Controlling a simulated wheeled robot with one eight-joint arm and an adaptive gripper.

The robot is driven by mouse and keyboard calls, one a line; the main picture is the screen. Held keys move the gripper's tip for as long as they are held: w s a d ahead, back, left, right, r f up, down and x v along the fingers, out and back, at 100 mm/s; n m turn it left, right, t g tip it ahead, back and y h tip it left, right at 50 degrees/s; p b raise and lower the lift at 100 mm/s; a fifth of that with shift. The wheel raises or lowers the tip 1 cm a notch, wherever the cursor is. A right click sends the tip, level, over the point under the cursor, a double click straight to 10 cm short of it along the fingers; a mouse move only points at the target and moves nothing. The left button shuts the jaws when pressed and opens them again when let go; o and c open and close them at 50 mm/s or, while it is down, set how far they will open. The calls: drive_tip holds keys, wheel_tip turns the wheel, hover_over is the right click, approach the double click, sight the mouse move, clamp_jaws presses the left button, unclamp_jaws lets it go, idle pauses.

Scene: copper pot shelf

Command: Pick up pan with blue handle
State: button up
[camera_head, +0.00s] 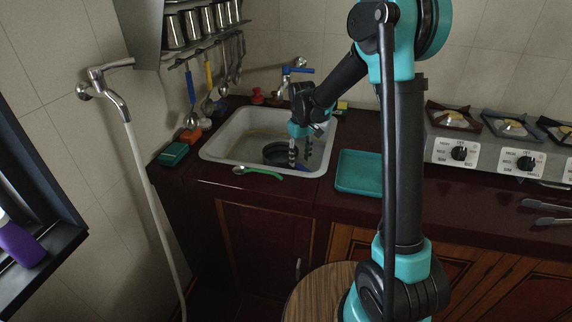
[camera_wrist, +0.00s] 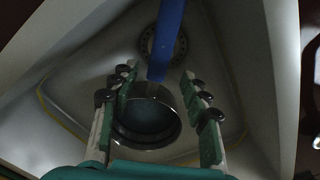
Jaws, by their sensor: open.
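The pan (camera_head: 277,154) is a dark round vessel in the white sink (camera_head: 209,152). In the wrist view the pan (camera_wrist: 146,140) lies on the sink floor, and its blue handle (camera_wrist: 168,38) points up the picture, past the drain. My gripper (camera_head: 307,162) reaches down into the sink at the pan. In the wrist view its open fingers (camera_wrist: 157,82) stand one on each side of the pan's rim and the base of the handle. They look apart from the handle, and nothing is held. My gripper partly hides the pan and handle in the head view.
The sink walls surround my gripper closely. A green-handled spoon (camera_head: 258,172) lies on the front rim. A teal tray (camera_head: 358,172) lies right of the sink, with a gas stove (camera_head: 497,150) beyond. Utensils hang on the left wall.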

sight(300, 166)
wheel_tip(300, 166, down, 5)
drive_tip(key=shift+w+d+f, duration=0.1)
idle(0.3)
clamp_jaws()
idle(0.4)
